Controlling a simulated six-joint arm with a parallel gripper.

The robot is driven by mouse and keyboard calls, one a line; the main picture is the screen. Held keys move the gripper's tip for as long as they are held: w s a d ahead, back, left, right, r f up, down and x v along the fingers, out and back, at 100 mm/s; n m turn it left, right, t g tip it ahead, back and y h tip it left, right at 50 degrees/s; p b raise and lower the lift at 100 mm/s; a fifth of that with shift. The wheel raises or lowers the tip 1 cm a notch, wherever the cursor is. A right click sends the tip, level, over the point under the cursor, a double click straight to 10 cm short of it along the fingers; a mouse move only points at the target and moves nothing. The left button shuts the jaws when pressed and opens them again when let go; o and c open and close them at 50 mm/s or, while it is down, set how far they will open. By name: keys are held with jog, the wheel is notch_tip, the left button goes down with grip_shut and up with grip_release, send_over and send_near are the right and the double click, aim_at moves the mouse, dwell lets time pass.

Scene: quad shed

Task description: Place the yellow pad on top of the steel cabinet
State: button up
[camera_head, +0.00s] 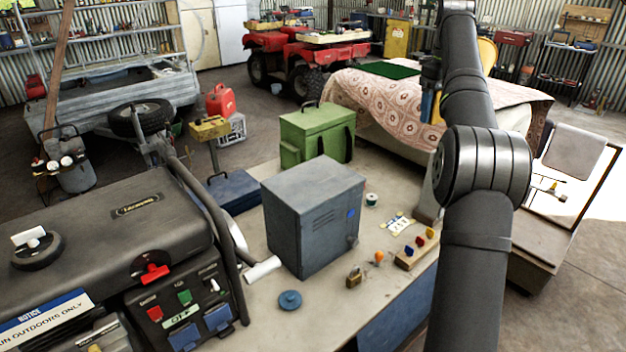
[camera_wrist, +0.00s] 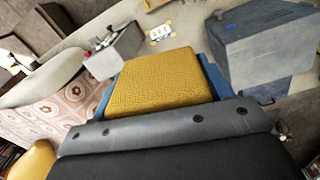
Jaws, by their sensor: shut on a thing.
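The steel cabinet (camera_head: 312,215) is a grey-blue box standing upright on the bench, with louvres and a blue mark on its front. Its top looks bare. It also shows at the upper right of the wrist view (camera_wrist: 262,50). The yellow pad (camera_wrist: 158,82) is a textured slab between the blue fingers of my gripper (camera_wrist: 160,78). My gripper is shut on it and holds it up, apart from the cabinet. In the head view my gripper (camera_head: 431,100) is high, right of and beyond the cabinet, partly hidden by my arm.
A green box (camera_head: 308,137) and a blue case (camera_head: 235,190) are behind the cabinet. A generator (camera_head: 110,225) stands at left. A padlock (camera_head: 354,277), a blue disc (camera_head: 290,300) and a block with coloured knobs (camera_head: 416,250) lie near the cabinet. A cloth-covered table (camera_head: 375,105) is beyond.

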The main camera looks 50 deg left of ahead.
jog(key=s+a+n, duration=0.1)
jog(key=s+a, duration=0.4)
jog(key=s, duration=0.4)
jog(key=s+a+n, duration=0.1)
jog(key=s+a, duration=0.4)
jog(key=s, duration=0.3)
send_over(308, 176)
jog(key=f, duration=1.2)
jog(key=shift+d, duration=0.2)
jog(key=shift+a+f, duration=0.1)
jog(key=shift+f, duration=1.9)
jog(key=shift+f, duration=0.15)
jog(key=o, duration=0.9)
jog(key=shift+o, duration=0.2)
notch_tip(308, 176, up, 12)
